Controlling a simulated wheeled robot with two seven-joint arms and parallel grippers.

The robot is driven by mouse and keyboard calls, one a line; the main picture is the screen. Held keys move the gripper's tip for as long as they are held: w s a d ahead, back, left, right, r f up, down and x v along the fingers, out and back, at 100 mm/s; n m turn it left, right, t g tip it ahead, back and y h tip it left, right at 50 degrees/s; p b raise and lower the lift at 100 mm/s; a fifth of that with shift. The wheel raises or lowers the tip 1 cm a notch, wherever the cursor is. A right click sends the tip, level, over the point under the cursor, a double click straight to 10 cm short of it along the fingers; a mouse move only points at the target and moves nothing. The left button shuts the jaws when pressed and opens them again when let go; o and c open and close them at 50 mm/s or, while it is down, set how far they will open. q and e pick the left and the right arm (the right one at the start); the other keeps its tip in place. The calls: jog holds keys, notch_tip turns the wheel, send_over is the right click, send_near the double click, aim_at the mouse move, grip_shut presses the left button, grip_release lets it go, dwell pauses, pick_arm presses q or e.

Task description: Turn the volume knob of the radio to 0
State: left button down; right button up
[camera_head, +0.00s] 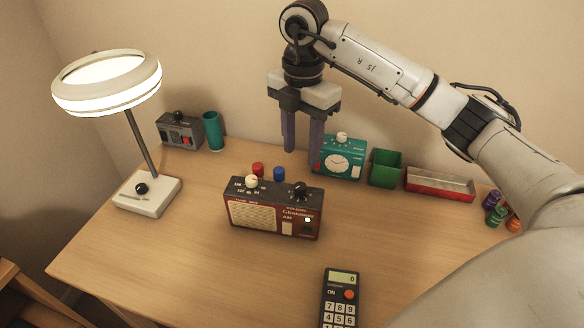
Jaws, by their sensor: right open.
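The red radio (267,214) stands upright on the desk, its speaker grille and small lit lamp facing me. Its dark top carries a white knob (251,181) at the left, with small printed marks around it, and a black knob (300,189) at the right. The lettering is too small to tell surely which one is the volume knob or where it points. My right gripper (302,156) points down with its two dark fingers apart and empty. In the picture it is above and behind the radio, apart from both knobs. My left gripper is not in view.
A lit lamp (147,196) stands left, a calculator (342,298) in front. The desk left of the calculator is clear.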

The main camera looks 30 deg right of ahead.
aim_at(300, 186)
jog(key=f, duration=0.4)
jog(key=f+p, duration=0.1)
jog(key=f, duration=0.3)
jog(key=shift+s+a+f, duration=0.1)
jog(key=shift+s+f, duration=0.1)
jog(key=shift+f, duration=0.65)
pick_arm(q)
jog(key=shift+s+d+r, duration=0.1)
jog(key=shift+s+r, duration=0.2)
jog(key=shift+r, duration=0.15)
pick_arm(e)
jog(key=shift+w, duration=0.1)
grip_shut()
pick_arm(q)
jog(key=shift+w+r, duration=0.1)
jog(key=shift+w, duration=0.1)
